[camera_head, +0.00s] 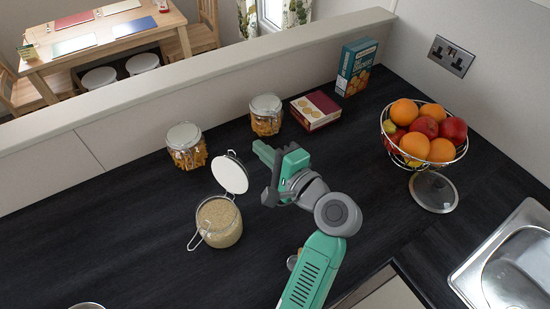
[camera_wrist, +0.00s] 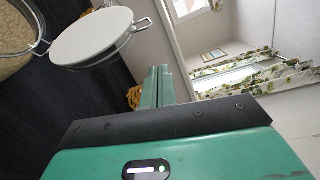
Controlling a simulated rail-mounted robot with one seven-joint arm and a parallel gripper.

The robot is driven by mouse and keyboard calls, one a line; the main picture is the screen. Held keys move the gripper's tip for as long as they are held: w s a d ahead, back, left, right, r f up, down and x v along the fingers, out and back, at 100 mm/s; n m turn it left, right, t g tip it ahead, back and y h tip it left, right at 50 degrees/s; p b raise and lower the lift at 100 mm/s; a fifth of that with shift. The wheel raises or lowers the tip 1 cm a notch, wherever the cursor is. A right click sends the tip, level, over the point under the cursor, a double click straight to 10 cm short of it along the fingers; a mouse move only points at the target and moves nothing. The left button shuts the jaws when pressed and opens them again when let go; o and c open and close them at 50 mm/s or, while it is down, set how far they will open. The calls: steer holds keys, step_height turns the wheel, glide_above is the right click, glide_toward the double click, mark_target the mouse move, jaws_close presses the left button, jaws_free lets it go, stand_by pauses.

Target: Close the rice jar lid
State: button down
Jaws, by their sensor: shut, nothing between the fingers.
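The rice jar (camera_head: 219,224) is a round glass jar of pale grain on the dark worktop, left of my arm in the head view. Its white disc lid (camera_head: 230,174) stands open, tilted up at the jar's far side. A wire clasp hangs out at the jar's near left. My gripper (camera_head: 262,151) is shut and empty, right of the lid and apart from it. In the wrist view, the lid (camera_wrist: 92,37) shows at the upper left, beside the jar (camera_wrist: 14,45), which is partly cut off. The gripper fingers (camera_wrist: 158,82) are together there.
Two closed jars, left (camera_head: 187,146) and right (camera_head: 266,114), stand behind, near the low ledge. A flat red box (camera_head: 315,110), a blue-green box (camera_head: 356,67) and a wire fruit bowl (camera_head: 424,133) are to the right. The worktop left of the rice jar is clear.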

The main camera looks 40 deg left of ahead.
mark_target(233, 171)
steer(key=s+a+p, duration=0.2)
steer(key=s, duration=0.1)
steer(key=shift+s+a+r, duration=0.1)
steer(key=shift+a+r, duration=0.15)
steer(key=shift+r, duration=0.1)
